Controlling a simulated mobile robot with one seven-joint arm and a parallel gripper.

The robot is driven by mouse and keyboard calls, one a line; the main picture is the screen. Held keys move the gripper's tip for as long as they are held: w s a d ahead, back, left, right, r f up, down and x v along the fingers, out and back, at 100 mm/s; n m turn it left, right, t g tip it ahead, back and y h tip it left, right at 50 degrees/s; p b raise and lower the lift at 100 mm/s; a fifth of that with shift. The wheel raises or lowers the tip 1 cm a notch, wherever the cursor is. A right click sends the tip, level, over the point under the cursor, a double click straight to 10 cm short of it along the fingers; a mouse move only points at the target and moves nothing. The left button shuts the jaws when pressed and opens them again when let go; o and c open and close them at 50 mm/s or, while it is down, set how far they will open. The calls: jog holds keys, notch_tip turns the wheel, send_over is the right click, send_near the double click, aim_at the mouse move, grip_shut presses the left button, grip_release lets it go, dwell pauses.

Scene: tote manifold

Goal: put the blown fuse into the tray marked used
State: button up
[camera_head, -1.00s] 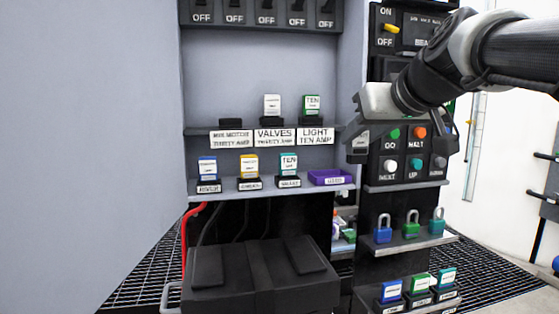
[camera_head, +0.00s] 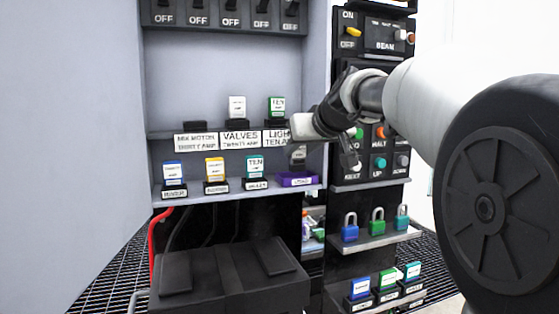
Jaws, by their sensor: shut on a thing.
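My gripper (camera_head: 300,147) is in front of the right side of the cabinet, above the purple tray. It is shut on a small fuse (camera_head: 299,156) with a grey-white face, which hangs under the hand. Its lettering is too small to read, and the hand hides its upper part. The purple tray (camera_head: 297,181) sits at the right end of the lower shelf, with a small white label on its front that is hard to read. The held fuse appears above the tray; the exact gap is unclear. The mix motor thirty amp holder (camera_head: 196,128) on the upper shelf is empty.
Fuses stand in the valves (camera_head: 236,108) and light (camera_head: 276,108) holders. Three spares (camera_head: 214,172) stand left of the tray. A button panel (camera_head: 378,145) is close right of my gripper. Padlocks (camera_head: 377,220) and more fuses (camera_head: 388,283) are lower right.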

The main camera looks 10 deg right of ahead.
aim_at(297, 158)
jog(key=shift+f, duration=0.95)
jog(key=shift+w+f, duration=0.15)
jog(key=shift+w, duration=0.05)
jog(key=shift+f+b, duration=0.2)
jog(key=shift+b, duration=0.15)
jog(key=o, duration=1)
